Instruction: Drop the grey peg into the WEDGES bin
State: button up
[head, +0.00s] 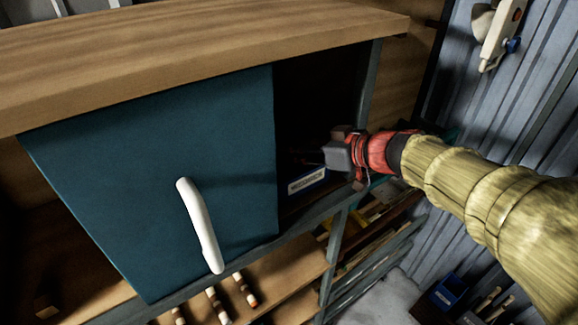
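A blue bin with a white label (306,184) sits inside the dark opening of the cabinet, right of the blue door. The lettering on the label is too small to read for certain. My gripper (333,155) is at the right part of this opening, just above and right of the bin. It points left into the cabinet, with a dark grey block-like shape at its end. I cannot tell whether that shape is the grey peg or part of the gripper. The fingertips are in shadow. No grey peg can be clearly made out, and the bin's inside is hidden.
A wooden top (200,45) overhangs the opening. A lower shelf holds several wooden pegs (246,289). A blue container (446,290) stands low at the right.

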jog(key=shift+o, duration=1.1)
jog(key=v, duration=1.2)
jog(key=shift+s+f, duration=0.1)
